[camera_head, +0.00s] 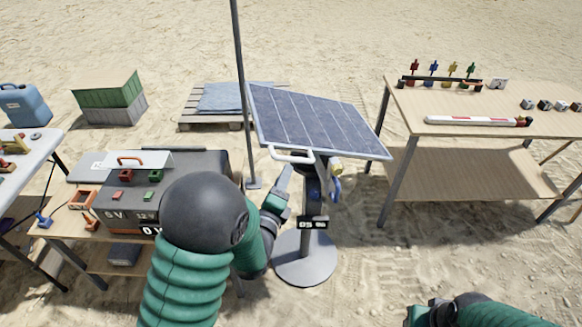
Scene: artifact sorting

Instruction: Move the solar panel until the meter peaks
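The blue-grey solar panel (315,122) is tilted on a post with a round grey base (305,262). A white handle (291,156) sticks out from its near edge. A small dark display (312,223) on the post shows digits that look like 05 and more, too small to read surely. My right gripper (428,314) is at the bottom edge, partly cut off.
A wooden table (450,105) at right holds coloured figures and a red-white bar. A pallet (205,122), green-grey crates (108,98) and a blue can (24,106) stand farther back. Sand is clear between post and right table.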

